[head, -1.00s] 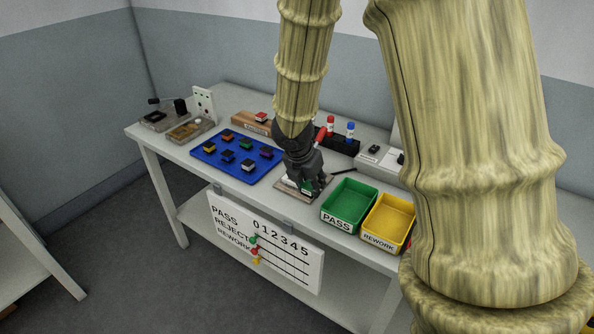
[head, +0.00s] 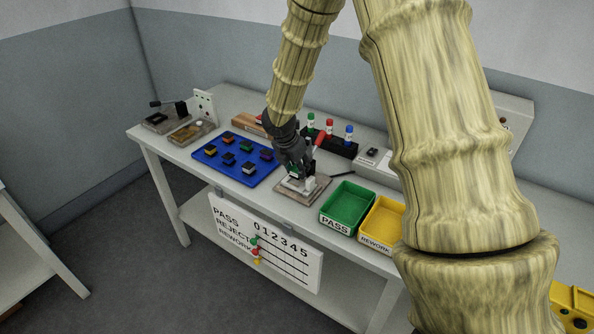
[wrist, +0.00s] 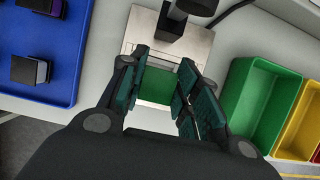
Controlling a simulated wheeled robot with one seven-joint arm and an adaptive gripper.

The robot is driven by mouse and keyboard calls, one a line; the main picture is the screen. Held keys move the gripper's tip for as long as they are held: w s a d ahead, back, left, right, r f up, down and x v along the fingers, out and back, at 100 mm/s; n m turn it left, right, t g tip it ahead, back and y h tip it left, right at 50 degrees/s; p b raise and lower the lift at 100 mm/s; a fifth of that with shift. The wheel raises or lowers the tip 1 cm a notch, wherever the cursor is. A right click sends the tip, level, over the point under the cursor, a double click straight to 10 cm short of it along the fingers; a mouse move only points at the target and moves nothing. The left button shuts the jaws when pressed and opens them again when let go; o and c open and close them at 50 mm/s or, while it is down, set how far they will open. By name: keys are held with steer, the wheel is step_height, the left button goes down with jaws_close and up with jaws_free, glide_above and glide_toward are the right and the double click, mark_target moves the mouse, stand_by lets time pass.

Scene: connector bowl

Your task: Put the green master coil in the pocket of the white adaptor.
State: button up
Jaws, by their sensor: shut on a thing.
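My gripper (head: 293,168) is shut on the green master coil (wrist: 156,86), which shows between the finger pads in the wrist view. In the head view only a small bit of green shows at the fingertips. The white adaptor (head: 297,185) sits on a flat fixture plate with a red-handled clamp (head: 319,139). My gripper is at the back left of the adaptor in the head view, seemingly above it; the exact gap cannot be told. The adaptor's pocket is not clearly seen.
A blue tray (head: 217,164) with several dark coloured-top blocks lies left of the fixture. The green PASS bin (head: 349,203) and yellow REWORK bin (head: 384,221) stand to the right. A black rack (head: 341,147) with three capped bottles stands behind.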

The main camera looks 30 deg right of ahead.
mark_target(295, 170)
step_height(295, 170, down, 2)
steer(key=shift+w+f, duration=0.1)
steer(key=shift+f, duration=0.05)
steer(key=shift+f, duration=0.25)
steer(key=shift+s+a+f, duration=0.1)
steer(key=shift+s+f, duration=0.1)
